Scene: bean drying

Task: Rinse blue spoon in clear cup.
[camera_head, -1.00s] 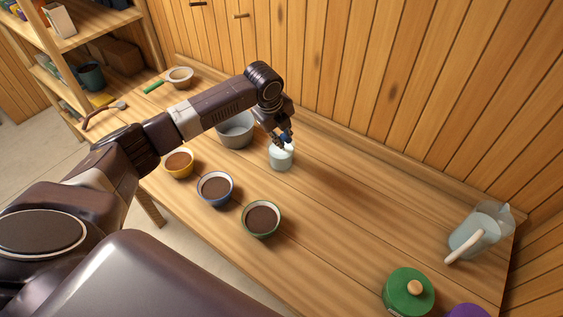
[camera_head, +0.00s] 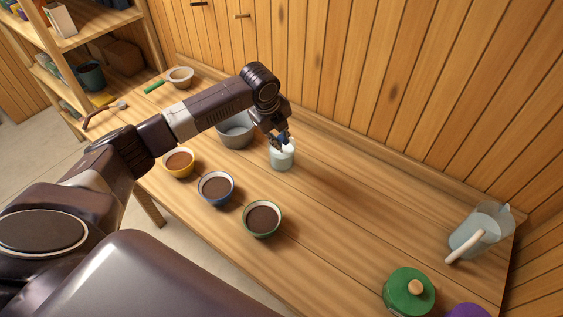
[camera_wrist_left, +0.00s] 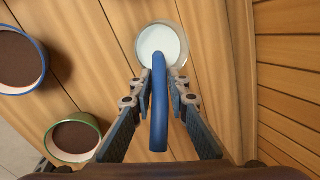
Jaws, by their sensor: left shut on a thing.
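The clear cup (camera_head: 282,159) stands on the wooden table with pale, whitish contents; it also shows at the top of the left wrist view (camera_wrist_left: 151,31). My left gripper (camera_head: 281,143) is right above the cup's mouth. It is shut on the blue spoon (camera_wrist_left: 159,105), whose blue handle runs between the fingers toward the cup. The spoon's far end reaches over or into the cup opening; its bowl is hidden, so I cannot tell how deep it is. My right gripper is not in view.
A grey bowl (camera_head: 236,135) stands close behind the cup. A pitcher (camera_head: 480,232) and a green lidded pot (camera_head: 409,292) stand at right. The middle right table is clear.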

